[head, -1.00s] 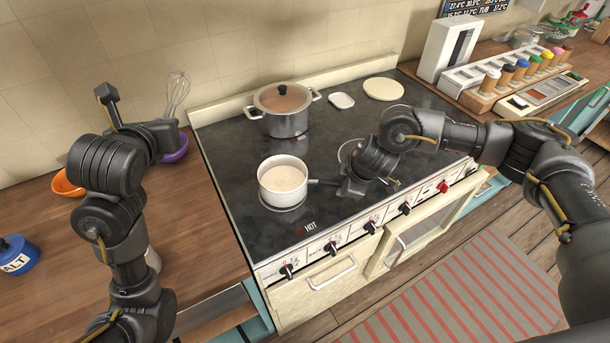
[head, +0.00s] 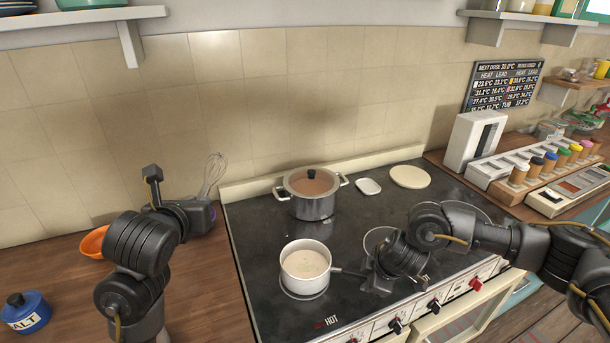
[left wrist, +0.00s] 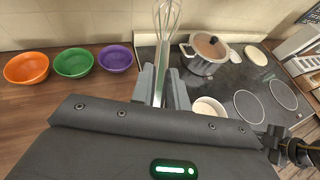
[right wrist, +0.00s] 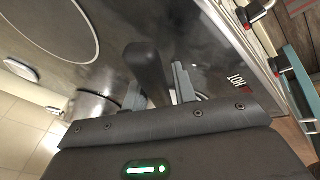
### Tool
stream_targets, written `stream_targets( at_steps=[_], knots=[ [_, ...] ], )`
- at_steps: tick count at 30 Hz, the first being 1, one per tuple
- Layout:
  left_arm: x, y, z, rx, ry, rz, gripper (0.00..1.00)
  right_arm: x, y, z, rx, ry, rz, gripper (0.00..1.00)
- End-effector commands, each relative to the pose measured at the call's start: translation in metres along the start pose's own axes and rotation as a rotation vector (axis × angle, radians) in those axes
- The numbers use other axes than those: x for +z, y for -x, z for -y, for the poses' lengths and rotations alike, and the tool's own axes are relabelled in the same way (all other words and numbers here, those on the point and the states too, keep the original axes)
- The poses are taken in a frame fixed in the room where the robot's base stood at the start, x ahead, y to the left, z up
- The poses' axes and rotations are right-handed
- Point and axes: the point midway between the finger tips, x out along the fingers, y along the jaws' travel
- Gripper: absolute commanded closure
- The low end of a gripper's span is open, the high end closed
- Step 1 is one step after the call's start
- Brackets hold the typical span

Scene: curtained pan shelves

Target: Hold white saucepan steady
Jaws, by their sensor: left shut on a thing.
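The white saucepan (head: 305,285), with pale contents, stands upright on the front left of the black hob. Its dark handle (head: 349,271) points right to my right gripper (head: 366,278). In the right wrist view the handle (right wrist: 148,68) lies between the fingers of my right gripper (right wrist: 160,90), with a gap on one side, so the jaws look open; the pan body is hidden there. My left gripper (left wrist: 162,88) is shut on a wire whisk (left wrist: 166,22), held upright left of the hob; the whisk (head: 213,172) also shows in the head view.
A steel pot with lid (head: 312,197) stands behind the saucepan. A white square dish (head: 368,186) and a round cream plate (head: 410,177) lie at the back. Orange (left wrist: 26,67), green (left wrist: 73,62) and purple (left wrist: 115,58) bowls stand on the left counter by a blue salt jar (head: 25,313).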

Motion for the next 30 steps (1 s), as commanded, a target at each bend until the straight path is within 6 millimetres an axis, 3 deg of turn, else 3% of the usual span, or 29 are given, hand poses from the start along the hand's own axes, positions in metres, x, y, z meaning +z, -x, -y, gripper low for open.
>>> stream_targets(
  at_steps=[1,4,16,30],
  knots=[
    [0.0,0.0,0.0,0.0,0.0,0.001,1.0,0.0,-0.001,0.001,-0.001,0.0,0.0,0.66],
    [0.0,0.0,0.0,0.0,0.0,0.001,1.0,-0.001,0.0,-0.001,0.002,-0.002,-0.002,0.52],
    [0.0,0.0,0.0,0.0,0.0,0.001,1.0,-0.002,0.011,-0.002,0.005,-0.002,-0.007,0.52],
    [0.0,0.0,0.0,0.0,0.0,0.001,1.0,-0.001,0.1,-0.002,0.006,-0.001,-0.005,0.52]
  ],
)
